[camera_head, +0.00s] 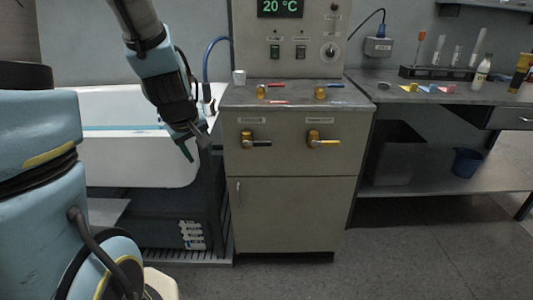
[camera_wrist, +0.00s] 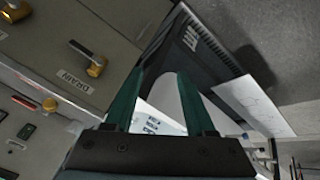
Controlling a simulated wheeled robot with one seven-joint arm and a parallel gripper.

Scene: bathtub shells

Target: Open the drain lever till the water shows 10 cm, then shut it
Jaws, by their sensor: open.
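The white bathtub (camera_head: 135,160) holds water (camera_head: 110,127).
A black-handled valve (camera_head: 257,142) is left of the yellow one. A bench (camera_head: 400,94) with tubes and bottles is at right. Floor before the cabinet is clear.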

